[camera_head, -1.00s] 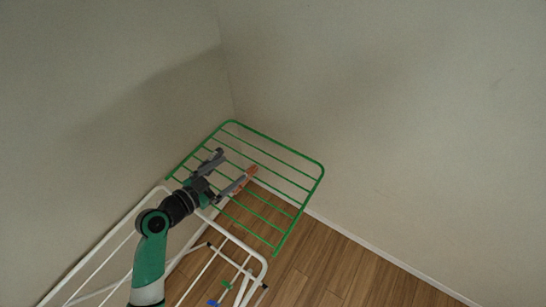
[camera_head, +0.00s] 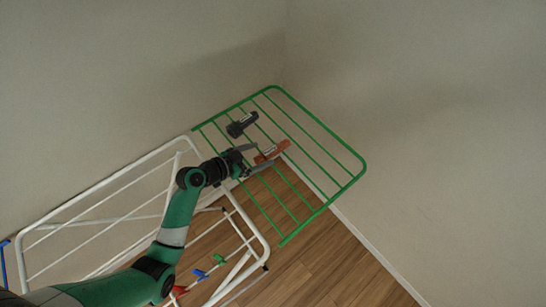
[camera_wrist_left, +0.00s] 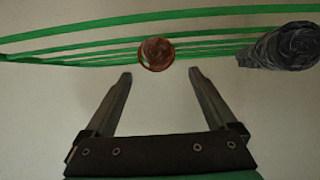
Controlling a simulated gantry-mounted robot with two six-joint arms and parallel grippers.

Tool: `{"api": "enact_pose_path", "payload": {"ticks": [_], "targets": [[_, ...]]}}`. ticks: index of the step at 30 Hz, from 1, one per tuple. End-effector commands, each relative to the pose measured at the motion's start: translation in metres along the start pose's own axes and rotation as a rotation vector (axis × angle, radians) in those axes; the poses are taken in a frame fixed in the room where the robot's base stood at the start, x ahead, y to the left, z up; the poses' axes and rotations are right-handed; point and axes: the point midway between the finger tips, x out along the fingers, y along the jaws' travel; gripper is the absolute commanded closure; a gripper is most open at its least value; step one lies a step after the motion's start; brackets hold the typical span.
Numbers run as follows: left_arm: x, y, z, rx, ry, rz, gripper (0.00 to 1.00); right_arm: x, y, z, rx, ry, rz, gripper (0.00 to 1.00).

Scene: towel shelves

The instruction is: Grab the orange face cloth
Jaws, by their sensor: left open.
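The orange face cloth (camera_head: 273,152) is rolled up and lies on the green rack. In the left wrist view its round end (camera_wrist_left: 157,54) faces me, just beyond and between the fingertips. My left gripper (camera_head: 257,156) is open and points at the near end of the cloth. In the left wrist view the gap between its fingers (camera_wrist_left: 161,76) is empty. The head view does not show clearly whether a finger touches the cloth. My right gripper is not in view.
A dark grey rolled cloth (camera_head: 242,124) lies beside the orange one, close to the fingers. The green rack (camera_head: 352,180) has thin bars and sits near the wall corner. A white drying rack (camera_head: 98,202) with coloured clips (camera_head: 199,273) stands at the left, near my arm.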

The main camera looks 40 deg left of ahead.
Motion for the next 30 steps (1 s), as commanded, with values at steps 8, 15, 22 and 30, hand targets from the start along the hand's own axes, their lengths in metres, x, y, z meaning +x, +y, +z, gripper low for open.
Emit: {"api": "enact_pose_path", "payload": {"ticks": [8,15,22,30], "targets": [[0.014,0.001,-0.002,-0.001,0.000,0.000,0.09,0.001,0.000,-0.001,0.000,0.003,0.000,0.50],[0.053,0.005,0.001,0.000,0.001,0.002,0.09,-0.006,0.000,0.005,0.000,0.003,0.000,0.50],[0.063,0.005,0.000,-0.001,0.001,0.000,0.09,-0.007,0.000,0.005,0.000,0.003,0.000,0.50],[0.063,0.005,0.000,-0.001,0.001,0.000,0.41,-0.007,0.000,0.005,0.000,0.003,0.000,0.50]]}}
